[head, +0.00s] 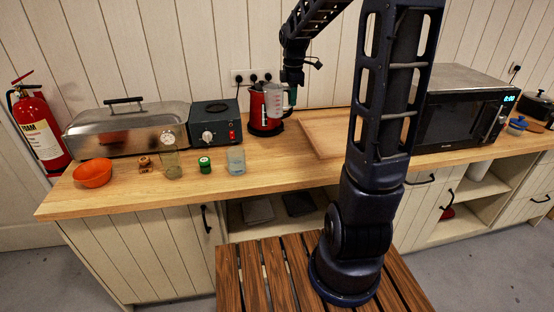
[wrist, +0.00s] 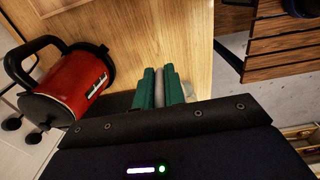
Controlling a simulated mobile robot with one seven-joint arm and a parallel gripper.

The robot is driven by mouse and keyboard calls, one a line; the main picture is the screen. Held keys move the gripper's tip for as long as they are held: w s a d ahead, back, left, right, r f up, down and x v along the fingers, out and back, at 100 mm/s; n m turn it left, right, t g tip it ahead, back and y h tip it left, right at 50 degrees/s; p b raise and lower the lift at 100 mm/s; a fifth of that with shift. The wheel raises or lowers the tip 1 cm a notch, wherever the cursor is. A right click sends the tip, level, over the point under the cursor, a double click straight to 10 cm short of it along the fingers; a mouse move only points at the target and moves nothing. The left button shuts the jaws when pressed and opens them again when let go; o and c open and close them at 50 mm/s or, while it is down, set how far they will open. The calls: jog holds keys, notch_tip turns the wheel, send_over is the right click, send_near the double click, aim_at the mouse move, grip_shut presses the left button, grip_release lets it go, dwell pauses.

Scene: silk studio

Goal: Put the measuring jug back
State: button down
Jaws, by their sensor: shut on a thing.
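The measuring jug (head: 273,100) is clear with red markings and shows in front of the red kettle in the head view, above the counter. My gripper (head: 291,96) is at the jug's right side. In the wrist view, my gripper's green fingers (wrist: 161,88) are shut on a narrow grey piece, apparently the jug's handle. A pale bit of the jug (wrist: 184,92) shows beside the fingers; the rest is hidden behind my gripper. I cannot tell the exact gap between the jug and the kettle.
The red kettle (head: 257,114) is close behind; it also shows in the wrist view (wrist: 75,85). A wooden board (head: 322,136) lies to the right, bare. A hotplate (head: 215,124), glass beaker (head: 236,160), green-lidded jar (head: 205,165), glass jar (head: 171,164) and orange bowl (head: 92,173) stand left.

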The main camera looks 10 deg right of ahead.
jog(key=shift+s+d+f, duration=0.1)
jog(key=shift+d+f, duration=0.05)
jog(key=shift+f, duration=0.15)
notch_tip(320, 180, down, 19)
jog(key=shift+f, duration=0.15)
dwell(0.3)
jog(key=shift+f, duration=0.15)
jog(key=c, duration=1.5)
grip_release()
